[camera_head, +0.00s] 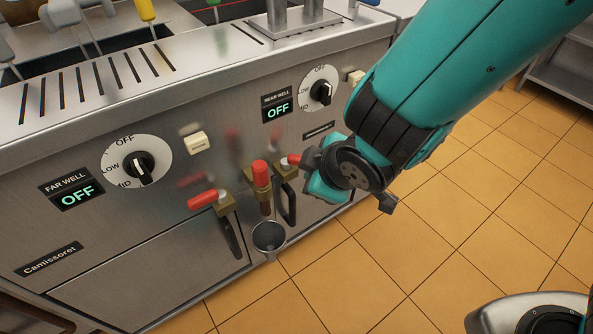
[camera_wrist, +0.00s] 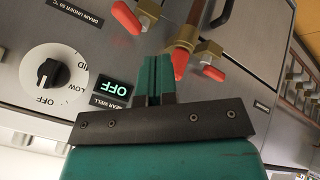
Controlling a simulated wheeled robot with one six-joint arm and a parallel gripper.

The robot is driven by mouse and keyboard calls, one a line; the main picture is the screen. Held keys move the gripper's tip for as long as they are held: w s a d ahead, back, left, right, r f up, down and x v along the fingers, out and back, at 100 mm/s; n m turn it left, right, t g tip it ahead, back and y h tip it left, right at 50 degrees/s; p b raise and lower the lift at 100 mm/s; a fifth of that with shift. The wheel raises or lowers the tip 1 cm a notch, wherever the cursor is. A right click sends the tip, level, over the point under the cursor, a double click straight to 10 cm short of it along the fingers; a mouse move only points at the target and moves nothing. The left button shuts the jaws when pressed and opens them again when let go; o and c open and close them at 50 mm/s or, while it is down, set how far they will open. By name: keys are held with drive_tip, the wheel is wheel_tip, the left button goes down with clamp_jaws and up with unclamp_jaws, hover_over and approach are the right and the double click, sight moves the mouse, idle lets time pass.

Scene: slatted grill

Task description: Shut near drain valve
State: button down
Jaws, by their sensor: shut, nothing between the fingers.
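The near drain valve (camera_head: 285,170) is a brass fitting with a red lever (camera_head: 293,159), on the steel front below the near well display. Its lever lies sideways, pointing right; in the wrist view the red lever (camera_wrist: 126,20) is at the upper left. My gripper (camera_head: 304,160) is shut and empty, beside this lever; I cannot tell if they touch. In the wrist view its closed fingers (camera_wrist: 155,70) sit below the lever. A middle valve has an upright red lever (camera_head: 260,172). The far valve's red lever (camera_head: 207,199) points left.
The near well dial (camera_head: 321,90) and display (camera_head: 277,107) read OFF, as does the far well display (camera_head: 75,196). A round metal cup (camera_head: 269,236) is below the middle valve. Dark bar handles (camera_head: 289,203) stick out from the front. The tiled floor (camera_head: 450,240) is clear at right.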

drive_tip(key=w+a+f+b, duration=0.1)
drive_tip(key=w+f, duration=0.6)
drive_tip(key=w, duration=0.1)
drive_tip(key=shift+w+a+b, duration=0.3)
drive_tip(key=shift+a+b, duration=0.05)
drive_tip(key=shift+a, duration=0.05)
